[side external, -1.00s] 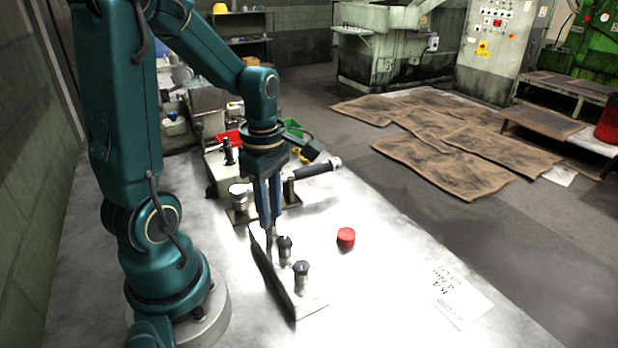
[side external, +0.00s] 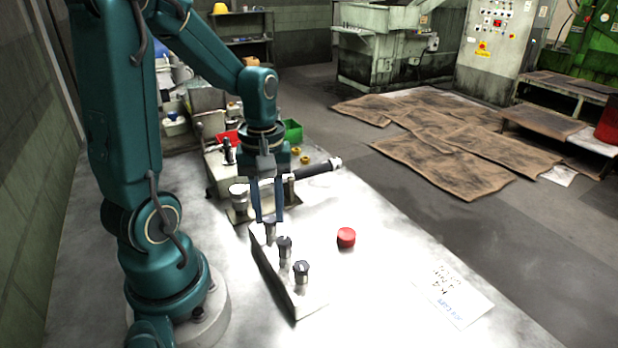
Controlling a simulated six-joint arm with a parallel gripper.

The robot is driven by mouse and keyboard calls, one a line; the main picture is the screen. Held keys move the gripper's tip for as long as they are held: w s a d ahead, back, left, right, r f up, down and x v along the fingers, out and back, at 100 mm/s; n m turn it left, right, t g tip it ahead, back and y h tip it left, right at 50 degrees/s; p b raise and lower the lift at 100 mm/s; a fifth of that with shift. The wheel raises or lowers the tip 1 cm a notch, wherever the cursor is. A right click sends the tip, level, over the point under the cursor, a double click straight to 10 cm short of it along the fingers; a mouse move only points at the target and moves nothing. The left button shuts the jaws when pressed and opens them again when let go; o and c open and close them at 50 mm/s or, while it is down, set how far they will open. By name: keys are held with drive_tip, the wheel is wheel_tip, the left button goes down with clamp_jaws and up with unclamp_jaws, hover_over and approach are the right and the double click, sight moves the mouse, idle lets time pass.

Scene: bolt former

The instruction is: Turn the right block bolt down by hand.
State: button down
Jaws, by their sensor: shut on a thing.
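A pale metal block (side external: 272,275) stands on the bench with three dark-headed bolts in a row: a far bolt (side external: 270,230), a middle bolt (side external: 285,247) and a near bolt (side external: 301,271). My gripper (side external: 268,219) points straight down at the far bolt, with its two fingers on either side of the head. It is shut on that bolt, whose top is partly hidden between the fingertips. The middle and near bolts stand upright and free of the gripper. I cannot tell how deep the far bolt sits.
A machine fixture with a dark-gripped handle (side external: 315,171) stands just behind my gripper. A red cap (side external: 346,237) and a paper sheet (side external: 452,301) lie to the right. A green bin (side external: 292,131) is farther back. The bench between the block and the sheet is mostly clear.

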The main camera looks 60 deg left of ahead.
drive_tip(key=m, duration=0.4)
drive_tip(key=shift+m, duration=0.3)
drive_tip(key=m, duration=0.3)
drive_tip(key=shift+m, duration=0.4)
drive_tip(key=m, duration=0.4)
drive_tip(key=shift+a, duration=0.1)
drive_tip(key=shift+m, duration=1.8)
drive_tip(key=c, duration=0.6)
unclamp_jaws()
drive_tip(key=shift+c, duration=0.2)
